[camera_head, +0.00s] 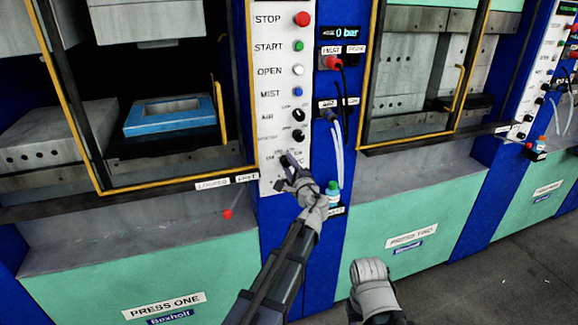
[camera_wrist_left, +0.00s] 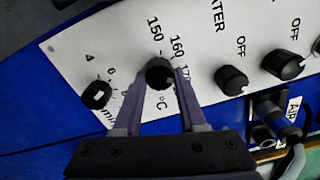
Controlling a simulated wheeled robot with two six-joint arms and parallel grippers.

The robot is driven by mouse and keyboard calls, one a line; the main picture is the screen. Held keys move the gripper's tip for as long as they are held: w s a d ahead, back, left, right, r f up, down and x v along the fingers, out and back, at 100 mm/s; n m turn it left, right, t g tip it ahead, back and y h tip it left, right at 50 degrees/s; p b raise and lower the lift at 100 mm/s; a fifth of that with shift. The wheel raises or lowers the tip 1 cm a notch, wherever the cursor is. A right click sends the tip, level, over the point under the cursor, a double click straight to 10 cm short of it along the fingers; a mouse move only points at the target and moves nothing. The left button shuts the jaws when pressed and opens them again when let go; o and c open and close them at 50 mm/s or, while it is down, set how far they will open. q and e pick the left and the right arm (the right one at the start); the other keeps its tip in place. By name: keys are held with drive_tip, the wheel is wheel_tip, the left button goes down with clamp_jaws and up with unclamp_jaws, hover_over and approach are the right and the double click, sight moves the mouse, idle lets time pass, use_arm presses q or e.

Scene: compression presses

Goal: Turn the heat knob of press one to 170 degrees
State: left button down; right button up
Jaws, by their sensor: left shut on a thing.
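The white control panel of press one (camera_head: 270,100) stands in the middle of the head view. My left gripper (camera_head: 289,163) is at its lowest knobs, shut on the heat knob. In the left wrist view the black heat knob (camera_wrist_left: 159,74) sits between the two fingers of my left gripper (camera_wrist_left: 159,78). The marks 150, 160 and 170 and a °C label show around it. I cannot tell surely where its pointer stands. Part of my right arm's grey end (camera_head: 372,287) shows low in the head view; its fingers cannot be made out.
Beside the heat knob are the minutes knob (camera_wrist_left: 96,94) and the heater knob (camera_wrist_left: 231,79), which reads OFF. A small bottle with a green cap (camera_head: 332,190) stands right of my left gripper. Press one's yellow-edged door frame (camera_head: 180,183) is to the left; hoses hang at the right.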

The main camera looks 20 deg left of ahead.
use_arm(q)
drive_tip(key=shift+c, duration=2.3)
unclamp_jaws()
drive_tip(key=v, duration=0.7)
drive_tip(key=shift+s+d, duration=0.25)
drive_tip(key=shift+s, duration=0.1)
